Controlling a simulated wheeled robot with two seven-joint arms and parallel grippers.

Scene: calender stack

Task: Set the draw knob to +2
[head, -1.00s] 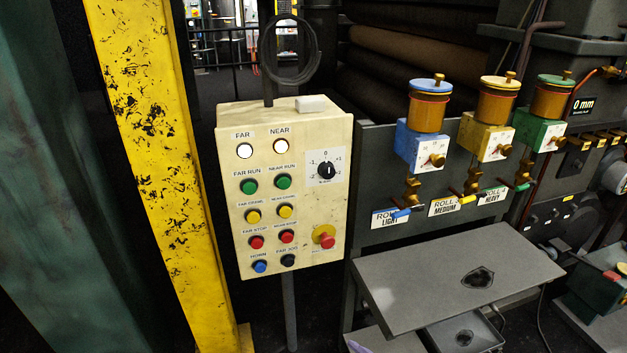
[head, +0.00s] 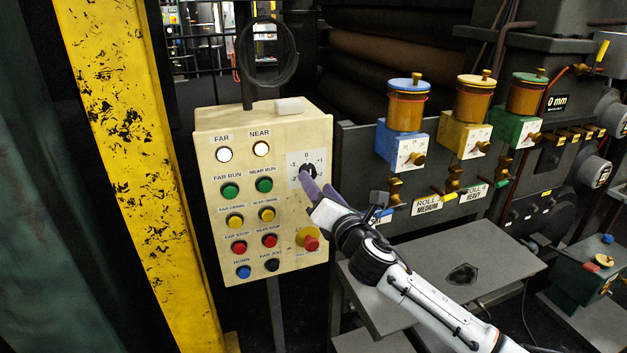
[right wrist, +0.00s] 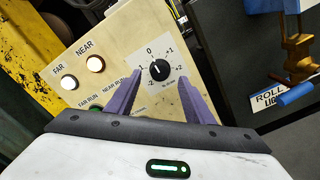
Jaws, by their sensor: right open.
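The draw knob (head: 308,171) is a black round knob on a white dial plate (head: 320,158) on the cream control box. In the right wrist view the knob (right wrist: 159,69) shows a white mark that appears to point near 0; its exact setting is hard to read. The dial is marked -2, -1, 0, +1, +2. My right gripper (head: 318,186) has purple fingers and is in front of the dial's lower part. In the right wrist view its open fingers (right wrist: 160,82) stand either side of the knob, with nothing between them touching it visibly. My left gripper is out of view.
The control box (head: 215,270) has several coloured buttons, and a red stop button (head: 311,244) sits below the dial near my right arm. A yellow post (head: 130,150) stands left. Oilers (head: 405,105) and a grey shelf (head: 490,240) are on the right.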

